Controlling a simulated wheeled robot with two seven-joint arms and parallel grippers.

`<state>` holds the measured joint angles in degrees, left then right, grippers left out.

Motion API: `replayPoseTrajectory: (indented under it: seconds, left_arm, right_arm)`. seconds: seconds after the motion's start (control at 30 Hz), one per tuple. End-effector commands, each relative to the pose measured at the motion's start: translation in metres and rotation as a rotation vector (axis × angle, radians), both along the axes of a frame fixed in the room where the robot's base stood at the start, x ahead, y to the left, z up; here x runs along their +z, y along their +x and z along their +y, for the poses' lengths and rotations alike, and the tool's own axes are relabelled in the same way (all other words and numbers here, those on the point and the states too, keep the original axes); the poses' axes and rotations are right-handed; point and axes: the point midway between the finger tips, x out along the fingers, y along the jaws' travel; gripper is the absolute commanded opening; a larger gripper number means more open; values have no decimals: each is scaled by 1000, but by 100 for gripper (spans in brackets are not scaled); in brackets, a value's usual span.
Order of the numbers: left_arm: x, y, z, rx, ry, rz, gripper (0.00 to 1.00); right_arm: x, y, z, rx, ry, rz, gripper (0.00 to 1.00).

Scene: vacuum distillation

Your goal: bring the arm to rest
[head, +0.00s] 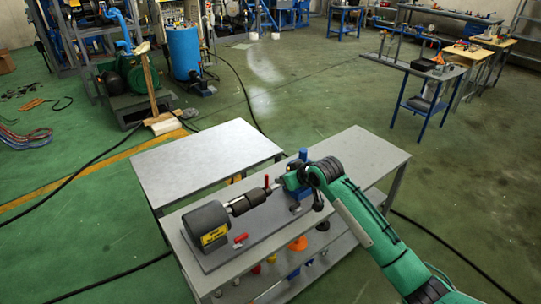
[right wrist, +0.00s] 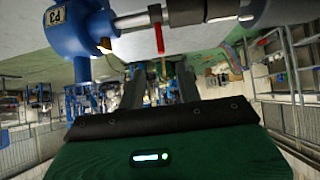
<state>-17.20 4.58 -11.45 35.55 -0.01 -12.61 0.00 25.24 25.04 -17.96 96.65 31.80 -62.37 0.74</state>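My right arm (head: 372,228) is green with dark joints and comes in from the lower right in the head view. Its hand reaches the blue part (head: 298,160) at the right end of the bench rig; the fingertips are hidden there. In the right wrist view the right gripper (right wrist: 160,84) shows two dark fingers apart, with background between them and nothing held. The blue body marked P3 (right wrist: 75,25) and a pipe with a red valve handle (right wrist: 157,30) lie close beside the fingers; I cannot tell whether they touch. My left gripper is not in view.
The rig has a grey cylinder (head: 207,227) with a yellow label and a red handle (head: 240,239), on a grey bench (head: 362,152). A bare-topped table (head: 205,155) adjoins it. Coloured items sit on the shelf below. Black cables cross the green floor.

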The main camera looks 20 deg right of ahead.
Motion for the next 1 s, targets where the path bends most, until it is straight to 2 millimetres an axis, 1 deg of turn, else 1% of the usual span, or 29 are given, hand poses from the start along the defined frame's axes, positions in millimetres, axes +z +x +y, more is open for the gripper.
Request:
replayPoseTrajectory:
  seconds: [0.07, 0.17, 0.27, 0.37, 0.4, 0.47, 0.5, 0.57, 0.6, 0.67, 0.7, 0.73, 0.77, 0.8, 0.9, 1.0]
  left_arm:
    - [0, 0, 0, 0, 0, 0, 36]
    - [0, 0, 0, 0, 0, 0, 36]
    - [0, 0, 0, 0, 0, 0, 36]
    - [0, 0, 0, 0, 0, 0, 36]
    - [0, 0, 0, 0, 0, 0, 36]
    - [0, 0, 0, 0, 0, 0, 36]
    - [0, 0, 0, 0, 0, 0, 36]
    - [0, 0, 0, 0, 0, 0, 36]
    - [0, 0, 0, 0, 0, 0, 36]
    - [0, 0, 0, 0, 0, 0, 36]
    - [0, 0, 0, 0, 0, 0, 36]
    - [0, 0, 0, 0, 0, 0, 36]
    - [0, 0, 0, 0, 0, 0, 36]
    - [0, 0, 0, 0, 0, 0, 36]
    - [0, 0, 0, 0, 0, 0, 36]
    - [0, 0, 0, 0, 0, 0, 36]
  right_arm:
    - [-1, 0, 0, 0, 0, 1, 35]
    - [-8, -8, 4, 4, -2, 13, 35]
    - [-27, -31, 14, 12, -11, 43, 35]
    - [-52, -69, 26, 20, -26, 89, 35]
    - [-62, -87, 31, 22, -33, 110, 35]
    - [-75, -114, 37, 21, -42, 141, 35]
    - [-84, -132, 40, 19, -50, 163, 35]
    - [-94, -159, 44, 14, -59, 194, 35]
    - [-100, -177, 46, 9, -66, 213, 35]
    - [-107, -204, 47, -1, -75, 245, 35]
    - [-112, -222, 48, -9, -82, 266, 35]
    - [-114, -236, 48, -15, -85, 282, 35]
    - [-116, -249, 48, -23, -91, 298, 35]
    - [-119, -267, 47, -34, -98, 320, 35]
    - [-121, -309, 44, -63, -113, 372, 35]
    - [-121, -340, 39, -91, -128, 411, 35]
